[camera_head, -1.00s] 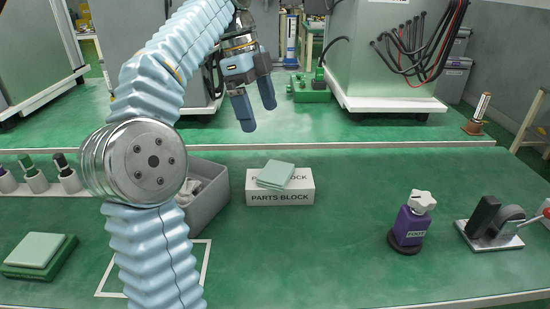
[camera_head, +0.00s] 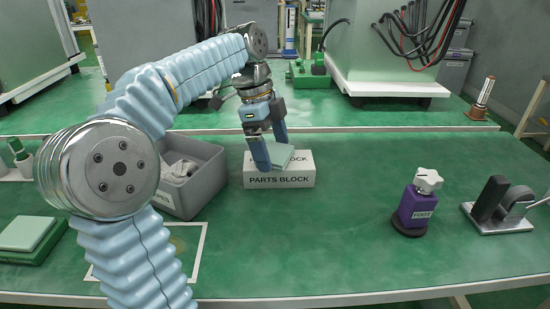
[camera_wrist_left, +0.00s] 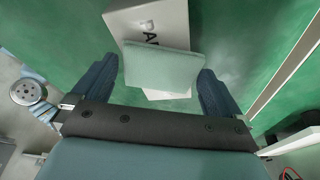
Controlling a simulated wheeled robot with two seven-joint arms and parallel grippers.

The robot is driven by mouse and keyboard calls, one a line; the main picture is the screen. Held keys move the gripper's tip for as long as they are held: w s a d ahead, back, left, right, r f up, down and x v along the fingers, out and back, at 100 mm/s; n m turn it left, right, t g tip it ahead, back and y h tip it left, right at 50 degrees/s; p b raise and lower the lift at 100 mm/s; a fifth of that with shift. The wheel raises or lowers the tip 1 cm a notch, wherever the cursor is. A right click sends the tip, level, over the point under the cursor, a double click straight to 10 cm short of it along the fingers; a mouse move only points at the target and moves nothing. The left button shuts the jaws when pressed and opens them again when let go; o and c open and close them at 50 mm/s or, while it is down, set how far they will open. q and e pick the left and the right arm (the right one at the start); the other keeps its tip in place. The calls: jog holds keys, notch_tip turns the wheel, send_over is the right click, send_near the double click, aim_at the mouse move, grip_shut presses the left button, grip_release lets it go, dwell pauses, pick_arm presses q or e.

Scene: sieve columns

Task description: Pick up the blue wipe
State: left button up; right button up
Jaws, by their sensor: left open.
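A pale blue-green folded wipe (camera_head: 283,155) lies on top of the white box marked PARTS BLOCK (camera_head: 280,181). My left gripper (camera_head: 272,155) is open and points down at the wipe, covering part of it in the head view. In the left wrist view the wipe (camera_wrist_left: 162,68) shows between my two spread fingers, one on each side; I cannot tell whether either finger touches it. My right gripper is out of view.
A similar pale pad (camera_head: 25,233) lies on a green block at the left. A grey bin (camera_head: 205,183) stands beside the box. A purple bottle (camera_head: 414,210) and a metal clamp fixture (camera_head: 500,210) stand at the right. The bench between box and bottle is clear.

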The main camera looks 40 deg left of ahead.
aim_at(279, 153)
pick_arm(q)
jog(key=c, duration=0.8)
jog(key=shift+r, duration=0.45)
notch_tip(279, 153, up, 3)
jog(key=shift+f+p, duration=0.15)
jog(key=shift+p, duration=0.25)
jog(key=s+d+r, duration=0.2)
jog(key=s+r, duration=0.1)
jog(key=s, duration=0.1)
jog(key=s+d+r, duration=0.2)
jog(key=s+r, duration=0.1)
jog(key=s, duration=0.1)
jog(key=s+d+r, duration=0.2)
jog(key=s+r, duration=0.1)
jog(key=s, duration=0.1)
jog(key=shift+s+d+r, duration=0.15)
jog(key=shift+s+r, duration=0.05)
jog(key=shift+s, duration=0.1)
jog(key=o, duration=0.5)
jog(key=c, duration=0.4)
